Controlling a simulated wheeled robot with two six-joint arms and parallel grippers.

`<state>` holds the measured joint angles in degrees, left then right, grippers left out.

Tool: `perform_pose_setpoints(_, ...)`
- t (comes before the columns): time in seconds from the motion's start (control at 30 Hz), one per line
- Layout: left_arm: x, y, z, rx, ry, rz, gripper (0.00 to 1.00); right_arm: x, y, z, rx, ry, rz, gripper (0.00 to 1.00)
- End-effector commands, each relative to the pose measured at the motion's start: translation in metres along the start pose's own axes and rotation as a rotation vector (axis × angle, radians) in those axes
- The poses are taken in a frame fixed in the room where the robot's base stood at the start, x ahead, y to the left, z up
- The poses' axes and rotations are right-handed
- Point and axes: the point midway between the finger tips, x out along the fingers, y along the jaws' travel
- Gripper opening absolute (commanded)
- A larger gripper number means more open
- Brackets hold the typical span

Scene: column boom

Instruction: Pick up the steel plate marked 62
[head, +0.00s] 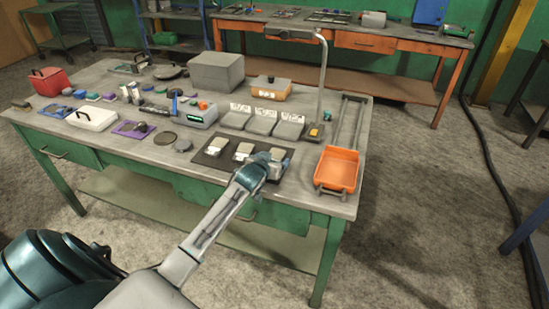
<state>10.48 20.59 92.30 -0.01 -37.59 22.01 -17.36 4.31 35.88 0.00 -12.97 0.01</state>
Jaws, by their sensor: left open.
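A dark mat (208,160) lies at the front of the green-legged workbench (330,208). Small pale metal pieces with light labels stand on it, among them a left piece (216,147) and a middle piece (243,151). Another at the right is partly hidden by my left gripper (274,164). The marks are too small to read, so I cannot tell which one is 62. My left gripper is open over the mat's right end; I cannot tell whether it touches the piece there. My right gripper is not in view.
Behind the mat stand several grey blocks with white cards (263,123) and a lamp post (322,80). An orange tray (338,168) sits right of the mat. Grey box (216,72), red box (50,81) and white case (92,118) occupy the bench.

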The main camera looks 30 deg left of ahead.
Motion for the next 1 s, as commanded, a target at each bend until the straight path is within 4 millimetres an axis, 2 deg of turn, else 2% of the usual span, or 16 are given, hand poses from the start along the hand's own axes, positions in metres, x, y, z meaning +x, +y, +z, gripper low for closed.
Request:
perform_pose_setpoints(0.2,0.001,0.000,0.000,0.000,0.001,0.000,0.76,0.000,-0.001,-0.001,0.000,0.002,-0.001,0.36)
perform_pose_setpoints(0.57,0.000,0.000,0.000,0.000,0.001,0.000,0.07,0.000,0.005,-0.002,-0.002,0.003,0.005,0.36)
perform_pose_setpoints(0.87,0.000,0.000,-0.004,0.001,0.005,0.001,0.07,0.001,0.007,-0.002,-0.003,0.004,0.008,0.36)
perform_pose_setpoints(1.0,-0.003,0.000,-0.011,0.001,0.008,0.002,0.07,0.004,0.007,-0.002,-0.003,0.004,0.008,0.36)
